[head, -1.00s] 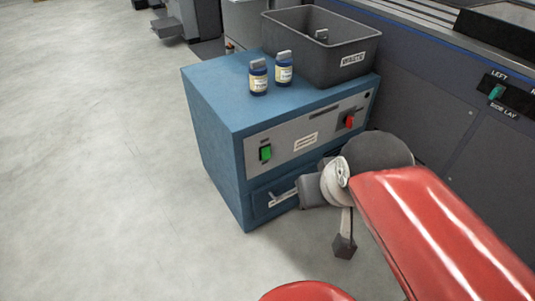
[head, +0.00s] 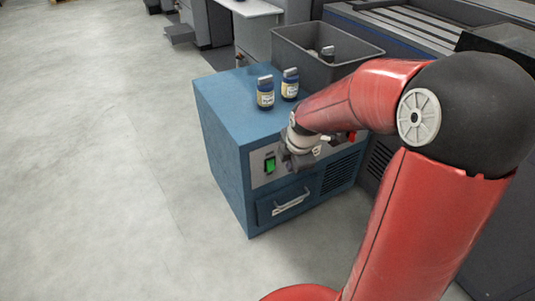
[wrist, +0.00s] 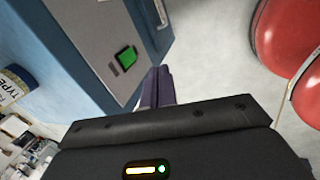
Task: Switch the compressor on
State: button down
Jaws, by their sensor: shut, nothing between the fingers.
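The blue cabinet (head: 225,150), which appears to be the compressor, has a grey front panel. A green rocker switch (head: 270,166) sits at the panel's left end; whether it is on or off cannot be told. The switch also shows in the wrist view (wrist: 126,58), where the cabinet front (wrist: 85,45) fills the upper left. My gripper (head: 285,156) is close to the panel, just right of the switch in the head view. In the wrist view its dark fingers (wrist: 159,72) are together, empty, and appear apart from the switch. My arm hides much of the panel.
A red switch (head: 351,136) is partly hidden by my arm. Below is a drawer handle (head: 292,202). The floor at left is clear.

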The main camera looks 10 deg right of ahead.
aim_at(271, 165)
jog(key=shift+w+a+f+n+y, duration=0.1)
jog(key=shift+w+f+n+y, duration=0.1)
jog(key=shift+w+n, duration=0.25)
jog(key=shift+w+f+n+y, duration=0.15)
jog(key=shift+w+n+y, duration=0.05)
jog(key=shift+w+n, duration=0.2)
jog(key=w+a+f+b, duration=0.1)
jog(key=w+a+f, duration=0.1)
jog(key=w+f, duration=0.4)
jog(key=x, duration=0.4)
jog(key=shift+s+b, duration=0.25)
jog(key=shift+b, duration=0.1)
jog(key=shift+d, duration=0.1)
